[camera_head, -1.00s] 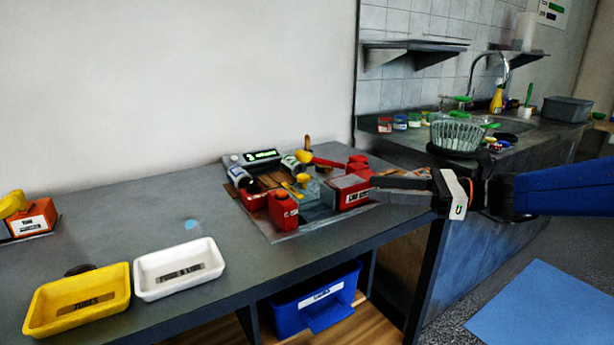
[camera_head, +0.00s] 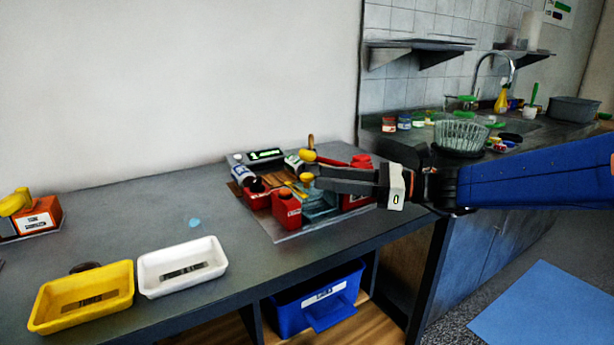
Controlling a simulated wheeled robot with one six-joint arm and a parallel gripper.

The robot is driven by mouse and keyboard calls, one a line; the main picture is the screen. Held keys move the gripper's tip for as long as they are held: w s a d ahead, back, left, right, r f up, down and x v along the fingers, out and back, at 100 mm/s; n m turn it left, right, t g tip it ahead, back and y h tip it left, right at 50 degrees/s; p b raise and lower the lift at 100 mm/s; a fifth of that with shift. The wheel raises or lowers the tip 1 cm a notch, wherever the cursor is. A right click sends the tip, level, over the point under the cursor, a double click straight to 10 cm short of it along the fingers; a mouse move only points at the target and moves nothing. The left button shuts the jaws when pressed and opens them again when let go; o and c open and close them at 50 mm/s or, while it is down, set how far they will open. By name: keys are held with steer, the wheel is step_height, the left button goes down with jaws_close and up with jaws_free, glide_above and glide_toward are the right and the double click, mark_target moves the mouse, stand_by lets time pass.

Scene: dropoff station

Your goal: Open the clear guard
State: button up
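The station (camera_head: 292,234) on the grey bench holds several red blocks, a display unit and a cylinder. A bluish see-through patch (camera_head: 318,206) sits between the red blocks; it may be the clear guard, but its edges are too small to tell. A yellow knob (camera_head: 307,155) with a red bar stands behind it, and another small yellow piece shows at the tips of my gripper. My gripper (camera_head: 318,179) reaches in from the right, above the station's right side, and hides part of the red block there. I see its fingers side-on and cannot tell their gap or any contact.
A white tray (camera_head: 222,262) and a yellow tray (camera_head: 128,301) lie on the bench at left, near an orange block (camera_head: 42,226). A blue bin (camera_head: 345,291) stands below the bench. A sink counter with a glass bowl (camera_head: 461,140) is behind my arm.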

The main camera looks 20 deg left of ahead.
mark_target(307, 175)
steer(key=shift+s+a, duration=0.15)
steer(key=shift+a, duration=1.3)
steer(key=shift+s+a, duration=0.1)
steer(key=shift+a, duration=1.35)
steer(key=shift+c, duration=0.6)
